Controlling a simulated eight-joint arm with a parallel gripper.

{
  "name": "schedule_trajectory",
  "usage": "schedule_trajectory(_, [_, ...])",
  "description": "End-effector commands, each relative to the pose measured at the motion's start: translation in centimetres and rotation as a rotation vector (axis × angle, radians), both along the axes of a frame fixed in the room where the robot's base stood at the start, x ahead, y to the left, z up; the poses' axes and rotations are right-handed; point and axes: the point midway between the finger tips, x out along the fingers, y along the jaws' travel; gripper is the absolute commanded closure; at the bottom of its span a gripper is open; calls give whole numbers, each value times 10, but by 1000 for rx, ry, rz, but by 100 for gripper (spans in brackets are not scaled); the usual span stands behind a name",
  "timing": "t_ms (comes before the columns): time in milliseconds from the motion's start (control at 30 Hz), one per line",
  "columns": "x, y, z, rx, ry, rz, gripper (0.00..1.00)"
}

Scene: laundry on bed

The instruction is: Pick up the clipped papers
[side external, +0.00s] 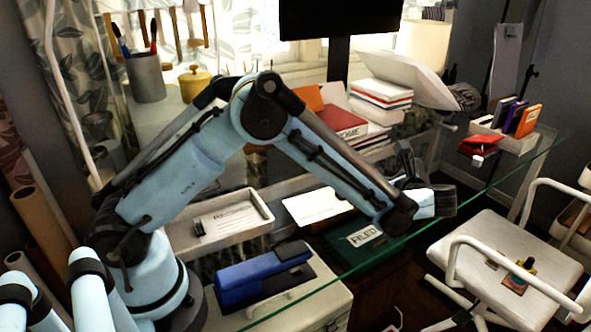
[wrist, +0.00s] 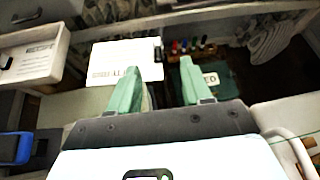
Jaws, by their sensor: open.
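White papers with printed text and a small black clip-like piece at their left end (side external: 231,219) lie in a shallow white tray (side external: 262,203) left of centre in the side view. The tray (wrist: 62,48) and its papers (wrist: 38,58) also show at the left of the wrist view. A separate white printed sheet (side external: 316,205) lies right of the tray; in the wrist view this sheet (wrist: 122,60) is just beyond my left finger. In the side view my gripper (side external: 432,196) is to the right of both papers.
A dark green labelled box (side external: 362,240) sits under the glass edge, near my fingers. A blue stapler-like tool (side external: 262,273) lies in front of the tray. A white chair (side external: 510,255) stands at the right. Books (side external: 380,100) are stacked behind.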

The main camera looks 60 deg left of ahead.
Motion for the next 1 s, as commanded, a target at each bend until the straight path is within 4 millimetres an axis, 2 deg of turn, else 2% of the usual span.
schedule_trajectory(100, [1,-7,-12,65,57,-13,51])
schedule_trajectory(267, [1,-8,-19,103,93,-17,51])
schedule_trajectory(367, [1,2,-23,106,97,-14,51])
schedule_trajectory(600, [5,39,-38,105,95,-13,51])
schedule_trajectory(867, [7,57,-46,104,95,-16,51])
schedule_trajectory(1000, [6,74,-53,104,94,-13,51])
